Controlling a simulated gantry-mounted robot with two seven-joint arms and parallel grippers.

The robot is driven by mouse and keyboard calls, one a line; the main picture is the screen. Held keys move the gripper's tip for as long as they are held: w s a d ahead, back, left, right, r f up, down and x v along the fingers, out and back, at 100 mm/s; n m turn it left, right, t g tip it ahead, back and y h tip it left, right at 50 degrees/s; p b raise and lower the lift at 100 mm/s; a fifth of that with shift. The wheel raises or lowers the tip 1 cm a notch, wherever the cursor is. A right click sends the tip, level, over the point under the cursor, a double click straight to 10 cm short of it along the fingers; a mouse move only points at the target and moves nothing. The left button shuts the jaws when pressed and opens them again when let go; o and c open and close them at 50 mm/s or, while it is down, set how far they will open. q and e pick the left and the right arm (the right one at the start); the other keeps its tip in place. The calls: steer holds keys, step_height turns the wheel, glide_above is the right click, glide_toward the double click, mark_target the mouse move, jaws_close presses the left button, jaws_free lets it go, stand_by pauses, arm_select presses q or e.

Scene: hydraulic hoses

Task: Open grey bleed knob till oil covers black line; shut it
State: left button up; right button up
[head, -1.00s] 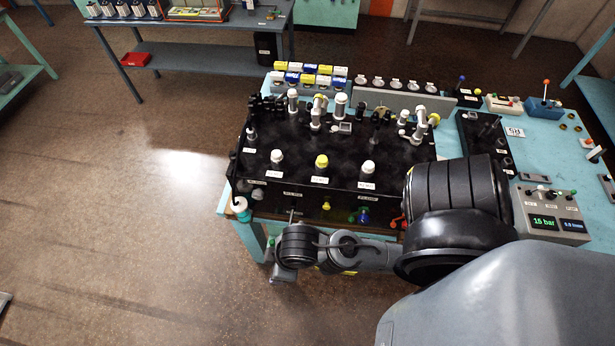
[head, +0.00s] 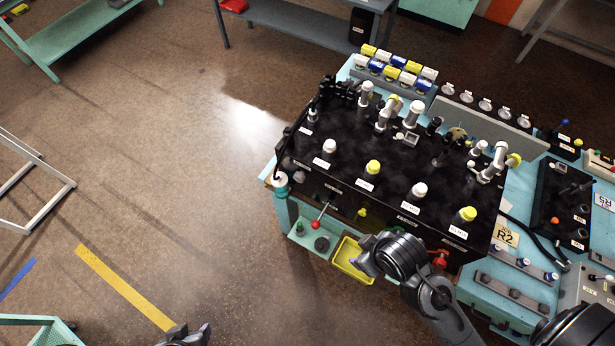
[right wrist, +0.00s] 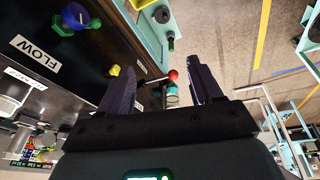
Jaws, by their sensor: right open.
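A white-and-teal cup (head: 281,183) hangs at the near left corner of the black manifold block (head: 400,180); an oil level or black line is too small to make out. Below it are a red-ball lever (head: 327,207), a green knob (head: 299,230) and a dark grey knob (head: 321,243). I cannot tell which one is the bleed knob. My right gripper (right wrist: 163,62) is open and empty. The red ball (right wrist: 173,75) appears between its fingers, apart from both. In the head view its wrist is by the yellow tray. Part of my left arm's end (head: 185,338) shows at the bottom edge; its fingers are unclear.
A yellow tray (head: 352,260) sits at the block's front. In the right wrist view, a yellow knob (right wrist: 114,70) and a blue knob (right wrist: 72,17) line the front face, by a FLOW label (right wrist: 35,54).

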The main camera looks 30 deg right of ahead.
steer(key=s+a+f+n+g, duration=0.35)
steer(key=a+f+n, duration=0.55)
steer(key=a+n, duration=0.4)
steer(key=n+t+h+b, duration=0.1)
steer(key=n+t+h, duration=0.5)
steer(key=n+t, duration=0.1)
glide_toward(298, 179)
steer(key=p+x, duration=0.1)
steer(key=x, duration=0.6)
steer(key=shift+w+d+f+p, duration=0.2)
steer(key=shift+d+f+p, duration=0.05)
steer(key=shift+p, duration=0.05)
steer(key=shift+x, duration=0.75)
steer(key=shift+f, duration=0.1)
